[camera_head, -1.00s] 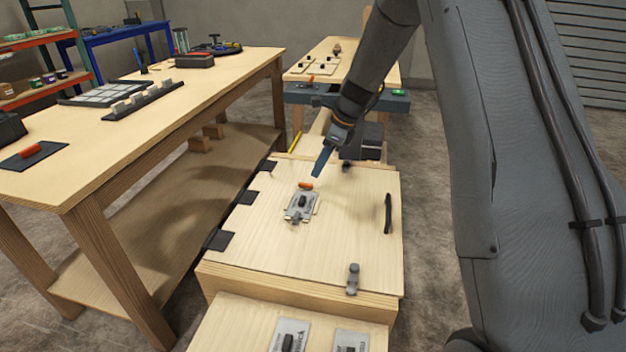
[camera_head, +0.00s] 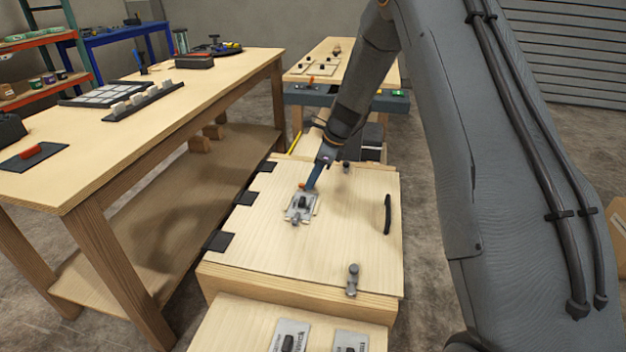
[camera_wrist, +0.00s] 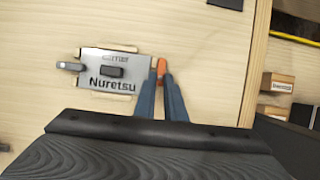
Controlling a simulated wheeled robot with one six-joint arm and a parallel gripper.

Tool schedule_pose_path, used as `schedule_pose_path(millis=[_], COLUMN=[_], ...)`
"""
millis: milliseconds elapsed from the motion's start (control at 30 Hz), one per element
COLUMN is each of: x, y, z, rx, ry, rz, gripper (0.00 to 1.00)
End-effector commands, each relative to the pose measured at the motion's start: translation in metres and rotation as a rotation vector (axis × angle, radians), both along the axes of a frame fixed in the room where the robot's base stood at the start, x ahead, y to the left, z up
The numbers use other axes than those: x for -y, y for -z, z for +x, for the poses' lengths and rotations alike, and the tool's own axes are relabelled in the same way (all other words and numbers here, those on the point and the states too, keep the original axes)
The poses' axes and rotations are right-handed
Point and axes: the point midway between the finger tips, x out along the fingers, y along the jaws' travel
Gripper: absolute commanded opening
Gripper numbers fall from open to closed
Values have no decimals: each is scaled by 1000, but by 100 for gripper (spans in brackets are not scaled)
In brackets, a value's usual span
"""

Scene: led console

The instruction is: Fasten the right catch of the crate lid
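The light wooden crate lid (camera_head: 250,245) lies flat and shut on its crate, with black hinges along its left edge. One small grey catch (camera_head: 352,280) is at the lid's near edge and another (camera_head: 346,167) at its far edge. A grey metal plate (camera_head: 293,214) marked "Nuretsu" lies on the lid; it also shows in the wrist view (camera_wrist: 100,84). A small orange piece (camera_wrist: 161,66) is at the plate's end. My gripper (camera_wrist: 161,76) has its blue fingertips apart, one on either side of the orange piece; whether they touch it is unclear.
A black handle (camera_head: 387,214) stands up on the lid's right side. A long workbench (camera_head: 150,110) runs along the left. Another table (camera_head: 330,52) is behind the crate. A lower wooden surface with plates (camera_head: 230,325) is in front.

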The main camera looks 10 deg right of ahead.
Motion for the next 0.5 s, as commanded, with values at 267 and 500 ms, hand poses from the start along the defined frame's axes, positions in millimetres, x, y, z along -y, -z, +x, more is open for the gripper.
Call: schedule_pose_path(millis=[267,500], x=[0,1], y=[0,1], z=[0,1], rx=[-1,-3], ry=[-25,-140], rz=[1,1], gripper=[0,0])
